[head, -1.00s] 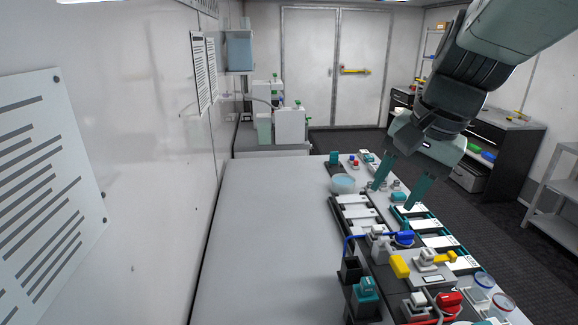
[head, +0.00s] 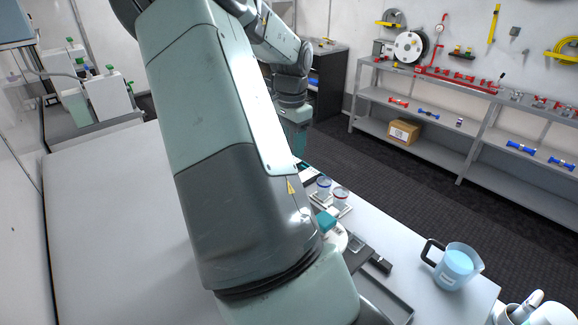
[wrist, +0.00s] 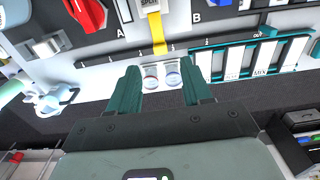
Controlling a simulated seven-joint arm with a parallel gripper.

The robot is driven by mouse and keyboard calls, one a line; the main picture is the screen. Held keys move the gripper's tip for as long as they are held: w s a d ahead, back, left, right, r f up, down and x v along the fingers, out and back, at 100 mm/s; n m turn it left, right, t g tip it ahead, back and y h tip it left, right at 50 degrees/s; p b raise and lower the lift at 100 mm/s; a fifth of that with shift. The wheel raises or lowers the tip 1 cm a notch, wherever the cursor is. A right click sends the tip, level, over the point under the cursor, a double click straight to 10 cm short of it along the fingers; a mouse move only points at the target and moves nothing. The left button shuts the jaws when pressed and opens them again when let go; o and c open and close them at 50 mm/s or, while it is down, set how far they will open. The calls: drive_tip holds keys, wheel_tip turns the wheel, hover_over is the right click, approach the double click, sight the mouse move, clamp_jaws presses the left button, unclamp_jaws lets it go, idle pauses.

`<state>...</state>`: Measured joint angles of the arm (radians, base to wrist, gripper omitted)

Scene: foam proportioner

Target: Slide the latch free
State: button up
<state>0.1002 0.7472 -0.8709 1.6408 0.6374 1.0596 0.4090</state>
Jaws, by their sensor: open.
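My gripper (wrist: 160,80) is open and empty in the wrist view. Its two teal fingers stand apart, with two small clear cups, one red-rimmed (wrist: 151,77) and one blue-rimmed (wrist: 173,75), seen between them. Beyond the fingertips is a panel marked A and B, with a red handle (wrist: 86,13) and a yellow strip-like lever (wrist: 158,35). A metal block (wrist: 46,46) sits to the left. I cannot tell which part is the latch. In the head view my arm hides most of the panel, and the fingers cannot be made out.
A teal-framed rack of white labelled strips (wrist: 266,56) is at right in the wrist view. In the head view, a jug of blue liquid (head: 457,266) stands near the bench's right edge. The bench's left part (head: 110,220) is clear. Grey shelves (head: 430,136) stand across the dark floor.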

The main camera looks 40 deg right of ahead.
wheel_tip(320, 180, down, 8)
drive_tip(key=shift+r, duration=0.15)
drive_tip(key=shift+c, duration=0.5)
clamp_jaws()
